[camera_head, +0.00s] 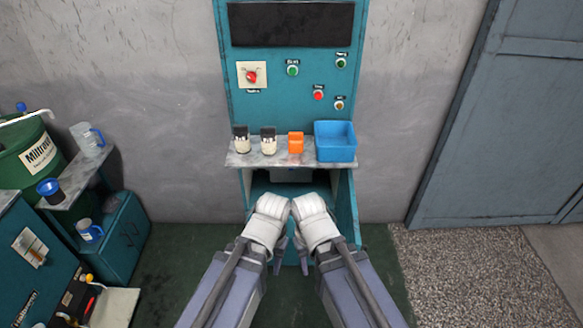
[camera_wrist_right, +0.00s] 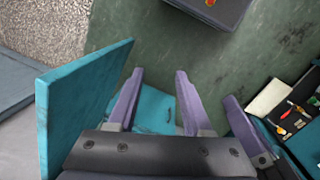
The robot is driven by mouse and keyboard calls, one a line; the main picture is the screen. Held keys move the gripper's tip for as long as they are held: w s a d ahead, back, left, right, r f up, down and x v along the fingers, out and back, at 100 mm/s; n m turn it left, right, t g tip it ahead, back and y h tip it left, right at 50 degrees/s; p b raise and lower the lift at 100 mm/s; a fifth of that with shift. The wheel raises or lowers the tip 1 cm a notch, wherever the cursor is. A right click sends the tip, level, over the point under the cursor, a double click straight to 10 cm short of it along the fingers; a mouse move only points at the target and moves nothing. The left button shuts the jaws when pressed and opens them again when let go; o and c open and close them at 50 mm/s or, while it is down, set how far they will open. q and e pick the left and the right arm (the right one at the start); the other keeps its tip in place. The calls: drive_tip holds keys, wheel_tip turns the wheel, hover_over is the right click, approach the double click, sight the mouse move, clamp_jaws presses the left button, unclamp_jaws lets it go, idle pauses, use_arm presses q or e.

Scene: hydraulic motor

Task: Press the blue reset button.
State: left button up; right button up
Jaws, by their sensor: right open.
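A teal control cabinet (camera_head: 270,111) stands against the wall with a dark screen (camera_head: 290,24) at its top. Its panel carries a red rotary switch (camera_head: 252,75), a green button (camera_head: 292,71), another green button (camera_head: 341,63), a red button (camera_head: 318,95) and a small orange-brown one (camera_head: 340,105). I cannot make out a blue button; the labels are too small to read. My right gripper (camera_head: 302,257) is low in front of the cabinet, below the shelf. It is open and empty in the right wrist view (camera_wrist_right: 157,103). My left gripper (camera_head: 279,258) is beside it, its jaws mostly hidden.
The cabinet's shelf (camera_head: 240,161) holds two black-capped jars (camera_head: 241,140) (camera_head: 269,141), an orange block (camera_head: 296,143) and a blue bin (camera_head: 336,142). A teal door (camera_head: 347,212) hangs open right of my grippers. A green barrel (camera_head: 25,150) and teal cabinets stand left.

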idle(0.4)
clamp_jaws()
idle(1.5)
